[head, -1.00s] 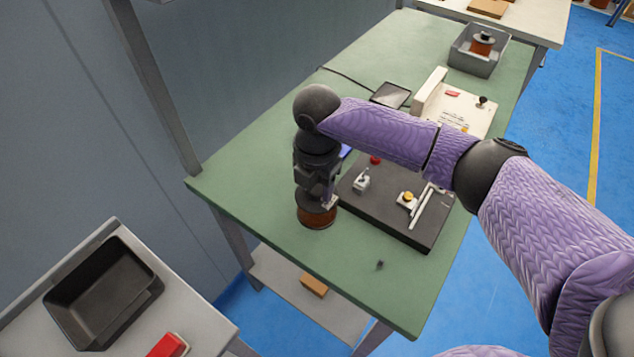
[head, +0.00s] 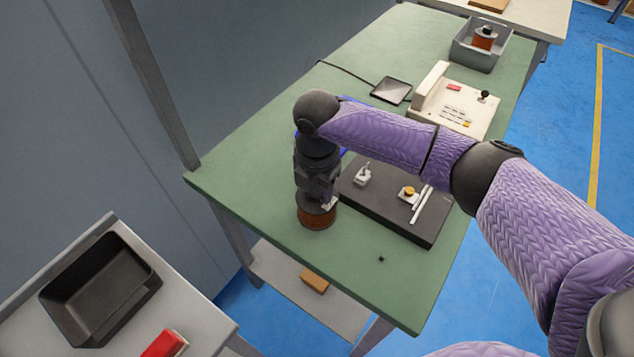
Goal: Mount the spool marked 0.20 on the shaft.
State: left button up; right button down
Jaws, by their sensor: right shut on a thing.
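A copper-brown spool (head: 318,217) is at the left front of the green table, beside the dark winder base (head: 400,205). My right gripper (head: 318,203) points down over it and is shut on its upper part. I cannot tell whether the spool touches the table. No marking on it is readable. A second copper spool (head: 484,39) with a dark top stands in the grey bin at the far end of the table. The shaft cannot be made out clearly; my arm covers part of the winder. My left gripper is not in view.
A cream control box (head: 455,105) and a dark flat panel (head: 391,90) lie behind my arm. The grey bin (head: 462,57) is at the far right. A black tray (head: 100,290) and a red object (head: 165,345) are on the lower-left surface. The table's front corner is mostly clear.

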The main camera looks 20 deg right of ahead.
jog(key=shift+f+b, duration=0.5)
jog(key=shift+f, duration=0.5)
jog(key=shift+f, duration=0.45)
jog(key=shift+c, duration=0.7)
grip_release()
notch_tip(320, 180, up, 10)
jog(key=p, duration=0.3)
